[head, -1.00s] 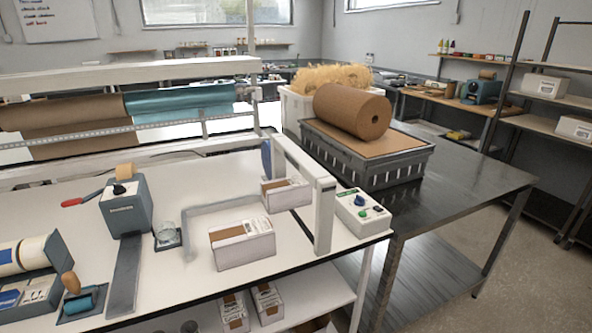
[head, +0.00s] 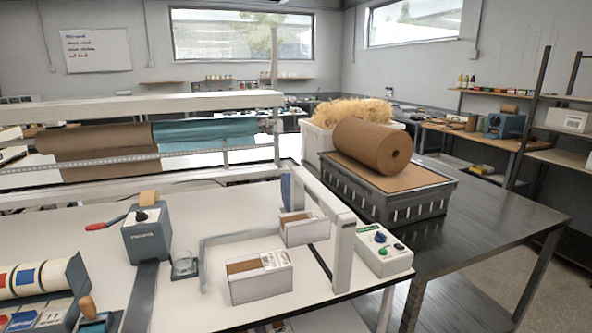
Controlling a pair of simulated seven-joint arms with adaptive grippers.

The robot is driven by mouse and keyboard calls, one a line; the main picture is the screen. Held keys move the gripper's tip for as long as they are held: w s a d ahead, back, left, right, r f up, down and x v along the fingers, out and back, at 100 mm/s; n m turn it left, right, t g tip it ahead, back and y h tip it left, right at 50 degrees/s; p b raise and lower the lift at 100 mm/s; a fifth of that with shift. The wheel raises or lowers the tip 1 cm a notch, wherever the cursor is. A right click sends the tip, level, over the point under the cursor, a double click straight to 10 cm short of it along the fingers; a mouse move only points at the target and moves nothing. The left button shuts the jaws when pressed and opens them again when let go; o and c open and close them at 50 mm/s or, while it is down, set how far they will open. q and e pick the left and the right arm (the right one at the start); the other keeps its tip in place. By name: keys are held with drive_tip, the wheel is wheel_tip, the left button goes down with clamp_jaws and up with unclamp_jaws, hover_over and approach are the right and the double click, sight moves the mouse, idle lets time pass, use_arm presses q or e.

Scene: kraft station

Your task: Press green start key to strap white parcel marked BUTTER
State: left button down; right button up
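A white parcel (head: 258,285) with a brown strip and a label on top sits on the white bench in front of the strapping arch. A second, similar white parcel (head: 305,232) sits by the arch (head: 343,250), partly behind its frame. The writing on both labels is too small to read, so I cannot tell which is marked BUTTER. Neither of my grippers is in view.
A grey bent rail (head: 235,237) runs behind the front parcel. A grey crate (head: 405,205) carrying a brown paper roll (head: 372,146) stands on the dark table behind the control box.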

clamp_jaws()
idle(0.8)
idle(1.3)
